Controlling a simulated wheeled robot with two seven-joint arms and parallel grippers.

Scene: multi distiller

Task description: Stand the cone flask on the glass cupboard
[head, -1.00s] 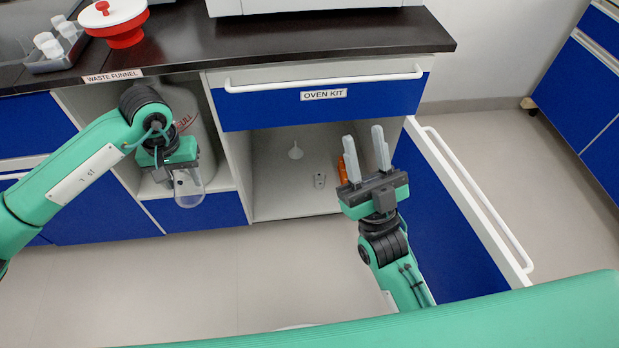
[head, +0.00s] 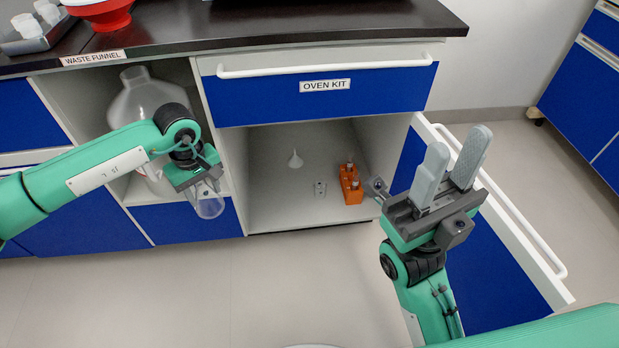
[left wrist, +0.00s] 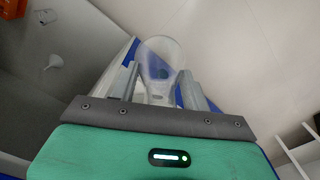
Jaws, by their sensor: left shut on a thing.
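The clear cone flask (head: 210,207) hangs under my left gripper (head: 203,190), in front of the cabinets at the left. In the left wrist view the flask (left wrist: 163,55) sits between the two fingers of the left gripper (left wrist: 158,85), which is shut on it. My right gripper (head: 450,180) is open and empty, pointing up near the open blue door. An open cupboard (head: 275,215) lies under the drawer marked "OVEN KIT"; no label reading glass is visible.
The open door (head: 500,215) stands at the right. A large jug (head: 147,98) fills the left bay. The cupboard floor's left front is clear.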

